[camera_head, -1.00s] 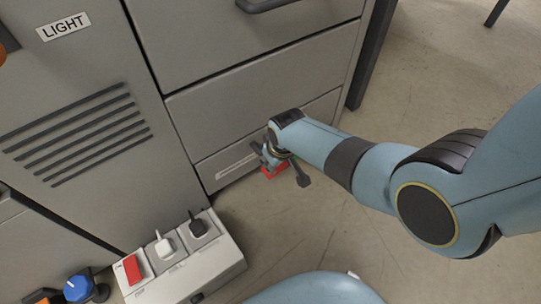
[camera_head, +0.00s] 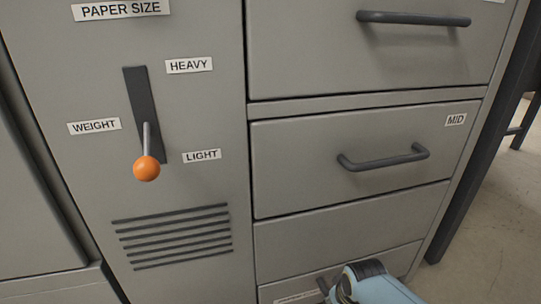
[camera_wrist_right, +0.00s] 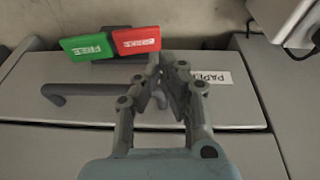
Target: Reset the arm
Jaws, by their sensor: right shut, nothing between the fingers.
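My right arm (camera_head: 370,284) enters the head view at the bottom right, in front of the lowest drawers; its gripper is mostly cut off by the lower edge there. In the right wrist view my right gripper (camera_wrist_right: 160,68) is shut with nothing held. Its fingers are close to a red sign (camera_wrist_right: 136,41) and a green sign (camera_wrist_right: 87,47), side by side; whether they touch the red one I cannot tell. My left gripper is not in view.
Grey drawers fill the head view, one handle (camera_head: 385,158) beside a MID label (camera_head: 455,120). An orange-knobbed lever (camera_head: 146,168) points down near LIGHT. In the wrist view a drawer handle (camera_wrist_right: 75,92) lies left of the fingers. Bare floor (camera_head: 490,215) shows at right.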

